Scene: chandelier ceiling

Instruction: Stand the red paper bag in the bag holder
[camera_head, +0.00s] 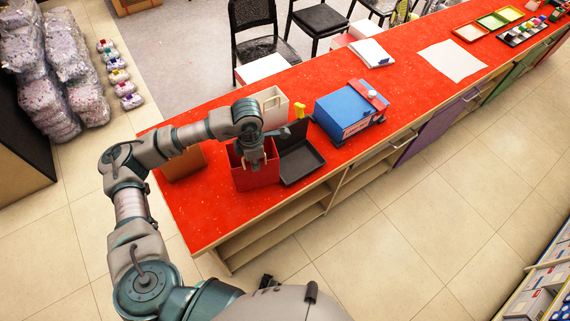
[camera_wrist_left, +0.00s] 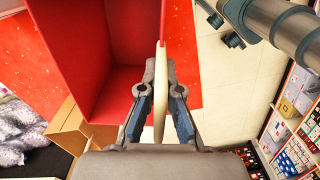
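The red paper bag (camera_head: 254,178) stands upright and open on the red counter, near its front edge. My left gripper (camera_head: 255,163) comes down over it from above. In the left wrist view, the left fingers (camera_wrist_left: 160,78) are closed in on the bag's cream handle (camera_wrist_left: 160,108) at one red wall, with the hollow inside of the bag (camera_wrist_left: 108,50) to the left. A black tray with an upright back (camera_head: 301,165), seemingly the bag holder, lies just right of the bag. A small dark part, probably my right gripper (camera_head: 267,281), shows low in the head view; its fingers are unclear.
A white bag (camera_head: 271,108) stands behind, and a brown box or bag (camera_head: 184,163) is left of the red bag. A blue box (camera_head: 345,108) stands right of the black tray. Chairs (camera_head: 254,45) are behind the counter. The counter's front edge is close.

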